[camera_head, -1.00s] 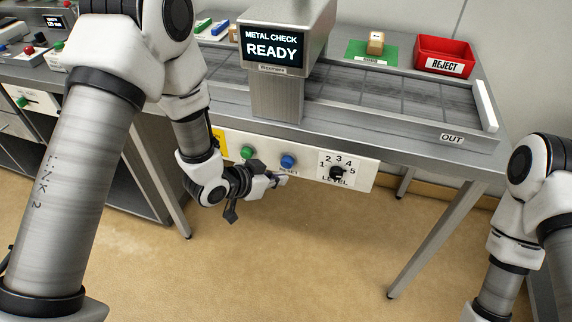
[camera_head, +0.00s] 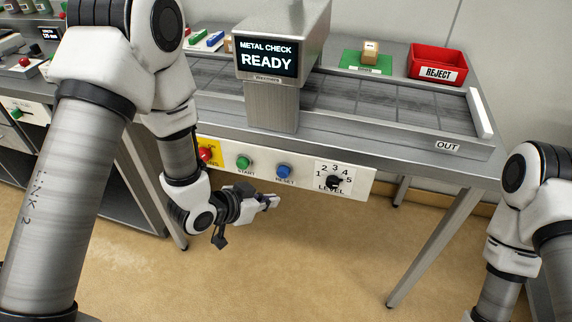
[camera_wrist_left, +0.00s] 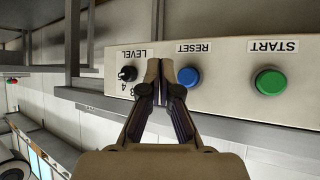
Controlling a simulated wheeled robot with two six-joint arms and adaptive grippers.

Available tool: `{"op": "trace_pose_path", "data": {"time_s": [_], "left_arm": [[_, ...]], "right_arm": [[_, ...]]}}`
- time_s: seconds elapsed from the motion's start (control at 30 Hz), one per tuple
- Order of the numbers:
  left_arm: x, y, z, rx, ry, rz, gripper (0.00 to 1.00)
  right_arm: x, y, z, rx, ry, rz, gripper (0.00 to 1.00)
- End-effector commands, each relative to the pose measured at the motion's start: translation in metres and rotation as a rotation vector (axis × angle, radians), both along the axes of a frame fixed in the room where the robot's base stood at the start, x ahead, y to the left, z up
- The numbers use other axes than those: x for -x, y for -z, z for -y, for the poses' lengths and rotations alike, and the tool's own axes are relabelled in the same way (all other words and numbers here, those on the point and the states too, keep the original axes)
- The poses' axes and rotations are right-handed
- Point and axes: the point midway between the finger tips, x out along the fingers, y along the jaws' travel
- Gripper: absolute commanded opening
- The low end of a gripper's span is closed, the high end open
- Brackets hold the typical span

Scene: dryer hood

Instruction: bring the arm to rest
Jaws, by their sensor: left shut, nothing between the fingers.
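My left gripper (camera_head: 270,202) is shut and empty, in front of and below the control panel (camera_head: 305,178) of the metal check machine. It also shows in the left wrist view (camera_wrist_left: 165,75), with its fingertips together in front of the panel. The panel carries a green START button (camera_head: 243,162), a blue RESET button (camera_head: 284,170) and a black LEVEL knob (camera_head: 333,182). In the head view a clear gap shows between the fingertips and the buttons. My right arm (camera_head: 525,200) enters at the right edge, and its gripper is out of view.
The screen (camera_head: 267,56) reads METAL CHECK READY. A red REJECT bin (camera_head: 437,62) and a green mat (camera_head: 362,67) with a small tan block (camera_head: 370,50) are on the table's far side. A table leg (camera_head: 437,245) stands at right. The floor below the panel is clear.

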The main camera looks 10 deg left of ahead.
Motion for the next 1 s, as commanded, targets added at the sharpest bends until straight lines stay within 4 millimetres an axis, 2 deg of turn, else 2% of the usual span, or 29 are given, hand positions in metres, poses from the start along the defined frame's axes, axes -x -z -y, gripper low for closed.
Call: {"op": "trace_pose_path", "data": {"time_s": [0.17, 0.27, 0.37, 0.47, 0.5, 0.6, 0.7, 0.8, 1.0], "left_arm": [[0.001, 0.001, 0.000, 0.000, 0.000, -0.002, 0.00], [0.013, 0.015, 0.000, 0.000, -0.001, -0.055, 0.00], [0.051, 0.053, -0.005, -0.003, -0.027, -0.196, 0.00], [0.112, 0.102, -0.027, -0.056, -0.138, -0.418, 0.00], [0.138, 0.118, -0.037, -0.086, -0.193, -0.511, 0.00], [0.199, 0.144, -0.063, -0.165, -0.336, -0.720, 0.00], [0.236, 0.152, -0.085, -0.232, -0.476, -0.862, 0.00], [0.250, 0.153, -0.093, -0.259, -0.551, -0.928, 0.00], [0.250, 0.153, -0.093, -0.259, -0.551, -0.928, 0.00]], "right_arm": [[0.000, 0.000, 0.000, 0.000, 0.000, 0.000, 0.40], [0.000, -0.009, 0.000, 0.000, 0.000, 0.000, 0.40], [0.000, -0.026, 0.000, 0.000, 0.000, 0.000, 0.40], [0.000, -0.041, 0.000, 0.000, 0.000, 0.000, 0.40], [0.000, -0.045, 0.000, 0.000, 0.000, 0.000, 0.40], [0.000, -0.052, 0.000, 0.000, 0.000, 0.000, 0.40], [0.000, -0.050, 0.000, 0.000, 0.000, 0.000, 0.40], [0.000, -0.048, 0.000, 0.000, 0.000, 0.000, 0.40], [0.000, -0.048, 0.000, 0.000, 0.000, 0.000, 0.40]]}}
